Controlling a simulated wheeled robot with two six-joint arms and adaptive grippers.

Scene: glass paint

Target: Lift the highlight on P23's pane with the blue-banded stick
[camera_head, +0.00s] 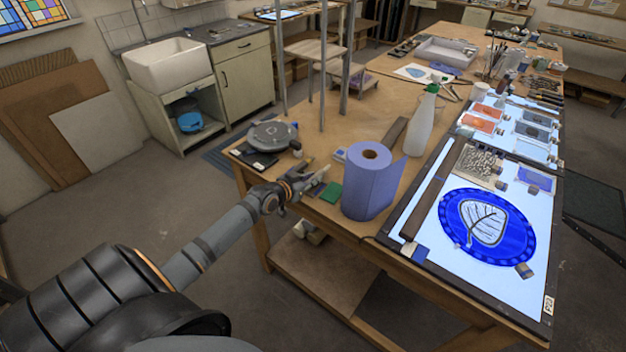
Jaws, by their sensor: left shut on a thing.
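P23's pane is a blue oval glass (463,238) with a pale leaf shape and dark veins, lying on the lit light panel (450,273) at the right. A small tag (548,305) at the panel's front right corner appears to read P23. My left gripper (301,187) is at the table's left edge, left of the paper roll and well away from the pane. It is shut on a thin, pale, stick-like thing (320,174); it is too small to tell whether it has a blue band. My right gripper is out of view.
A blue paper roll (369,182) and a spray bottle (422,124) stand between my left gripper and the panel. A green pad (331,192) lies beside the gripper. A dark bar (427,202) lies along the panel's left edge. Small blocks rest around the pane.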

